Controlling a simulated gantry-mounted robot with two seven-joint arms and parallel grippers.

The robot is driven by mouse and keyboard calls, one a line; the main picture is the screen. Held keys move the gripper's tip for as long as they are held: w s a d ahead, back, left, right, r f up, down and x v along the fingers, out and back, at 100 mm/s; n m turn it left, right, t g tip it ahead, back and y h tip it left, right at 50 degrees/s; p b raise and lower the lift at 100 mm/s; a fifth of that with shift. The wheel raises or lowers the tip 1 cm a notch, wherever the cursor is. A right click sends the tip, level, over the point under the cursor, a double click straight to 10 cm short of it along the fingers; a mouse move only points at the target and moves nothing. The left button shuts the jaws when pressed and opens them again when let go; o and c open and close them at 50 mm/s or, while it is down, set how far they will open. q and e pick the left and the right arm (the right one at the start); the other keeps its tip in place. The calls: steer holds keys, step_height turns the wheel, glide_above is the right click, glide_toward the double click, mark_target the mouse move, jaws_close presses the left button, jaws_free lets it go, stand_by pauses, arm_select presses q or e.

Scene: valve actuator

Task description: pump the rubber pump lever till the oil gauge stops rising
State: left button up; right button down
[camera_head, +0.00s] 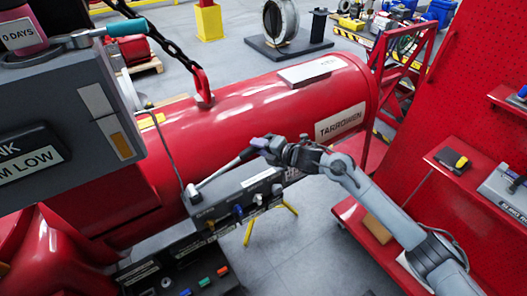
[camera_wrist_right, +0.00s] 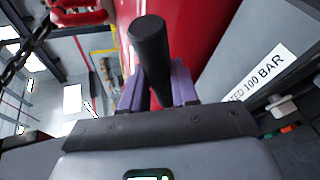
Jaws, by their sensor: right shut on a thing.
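The pump lever (camera_head: 220,172) is a slim pale rod rising to the right from a grey pump block (camera_head: 240,199) in front of the red cylinder. Its black rubber grip (camera_wrist_right: 149,42) stands between the purple fingers in the right wrist view. My right gripper (camera_head: 263,145) is shut on this grip at the lever's upper end; it also shows in the right wrist view (camera_wrist_right: 157,88). A small round dial (camera_head: 167,283) sits on the lower panel, too small to read; I cannot tell whether it is the oil gauge. My left gripper is not in view.
The large red cylinder (camera_head: 250,100) lies behind the lever, with a chain (camera_head: 160,38) hooked to it. A grey box with a teal-handled lever (camera_head: 118,27) stands at the left. Red shelves (camera_head: 455,170) stand at the right. Grey floor (camera_head: 310,240) is open in front.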

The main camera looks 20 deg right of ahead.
steer(key=r, duration=0.2)
steer(key=a+r+n, duration=0.1)
steer(key=shift+s+a+r+h+p, duration=0.1)
steer(key=shift+a+r+h+p, duration=0.05)
steer(key=shift+r+h+p, duration=0.25)
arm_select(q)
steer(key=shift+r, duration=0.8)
arm_select(e)
steer(key=shift+f, duration=0.15)
steer(key=c, duration=1.2)
jaws_free()
steer(key=shift+o, duration=0.3)
arm_select(q)
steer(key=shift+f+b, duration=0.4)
steer(key=shift+b, duration=0.1)
arm_select(e)
steer(key=v, duration=1)
steer(key=shift+s, duration=0.25)
